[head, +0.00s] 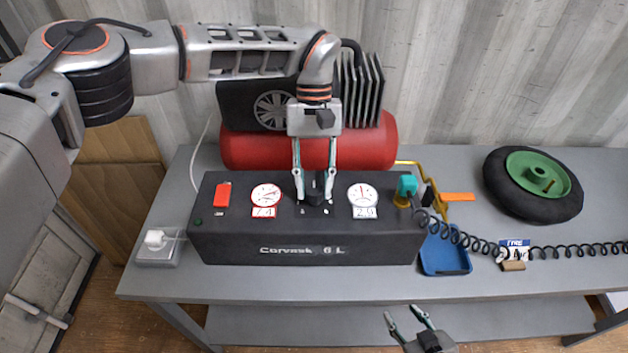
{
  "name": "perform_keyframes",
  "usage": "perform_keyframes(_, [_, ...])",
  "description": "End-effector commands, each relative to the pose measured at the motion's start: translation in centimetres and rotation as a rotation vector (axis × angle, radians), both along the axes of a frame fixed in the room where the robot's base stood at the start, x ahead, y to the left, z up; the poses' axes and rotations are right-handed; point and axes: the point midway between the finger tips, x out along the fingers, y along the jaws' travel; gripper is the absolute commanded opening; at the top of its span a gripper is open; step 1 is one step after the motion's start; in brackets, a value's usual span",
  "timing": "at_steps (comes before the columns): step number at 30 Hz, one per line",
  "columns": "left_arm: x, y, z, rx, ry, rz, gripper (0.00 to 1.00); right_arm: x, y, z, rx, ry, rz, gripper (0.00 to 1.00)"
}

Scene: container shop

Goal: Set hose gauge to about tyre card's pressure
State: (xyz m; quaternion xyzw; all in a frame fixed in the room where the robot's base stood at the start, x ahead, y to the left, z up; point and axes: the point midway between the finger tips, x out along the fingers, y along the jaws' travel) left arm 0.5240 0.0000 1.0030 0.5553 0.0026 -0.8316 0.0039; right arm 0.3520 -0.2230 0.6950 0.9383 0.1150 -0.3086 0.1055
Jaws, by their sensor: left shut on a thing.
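The black compressor panel (300,240) stands on the bench, lettered "Corvask 6 L". It carries a red-rimmed gauge (266,195) reading about 7.4 and a white hose gauge (362,195) whose display looks like 2.0 or 2.9. My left gripper (314,196) points down between the gauges, shut on a dark knob (317,188) that its fingers partly hide. My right gripper (406,314) is open and empty below the bench's front edge.
A red switch (223,194) is on the panel's left. A teal coupling (407,185) joins the black coiled hose (460,238). A red tank (240,150) stands behind; a blue tray (444,252) and a wheel (534,184) lie right. The bench's front right is clear.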

Motion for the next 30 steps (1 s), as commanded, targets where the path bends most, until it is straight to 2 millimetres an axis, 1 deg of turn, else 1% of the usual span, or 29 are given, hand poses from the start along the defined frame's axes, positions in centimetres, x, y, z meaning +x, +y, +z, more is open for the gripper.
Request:
perform_keyframes(13, [0.1,0.0,0.1,-0.001,-0.003,-0.010,0.07,0.0,0.0,0.0,0.003,0.000,-0.005,0.40])
perform_keyframes(14, [0.1,0.0,0.1,-0.001,-0.003,-0.009,0.31,0.0,0.0,0.0,0.003,0.000,-0.005,0.40])
perform_keyframes(15, [0.1,0.0,0.1,-0.001,-0.003,-0.009,0.41,0.0,0.0,0.0,0.003,0.000,-0.003,0.40])
perform_keyframes(16, [0.1,0.0,0.1,-0.001,-0.002,-0.009,0.45,0.0,0.0,0.0,0.003,0.000,-0.003,0.40])
perform_keyframes(26, [0.1,0.0,0.1,0.000,-0.001,-0.009,0.45,-0.3,-0.1,-0.2,-0.004,0.006,0.005,0.40])
perform_keyframes(30, [0.6,0.0,1.1,0.000,-0.004,-0.008,0.45,-0.2,0.0,-0.2,-0.002,0.004,0.003,0.40])
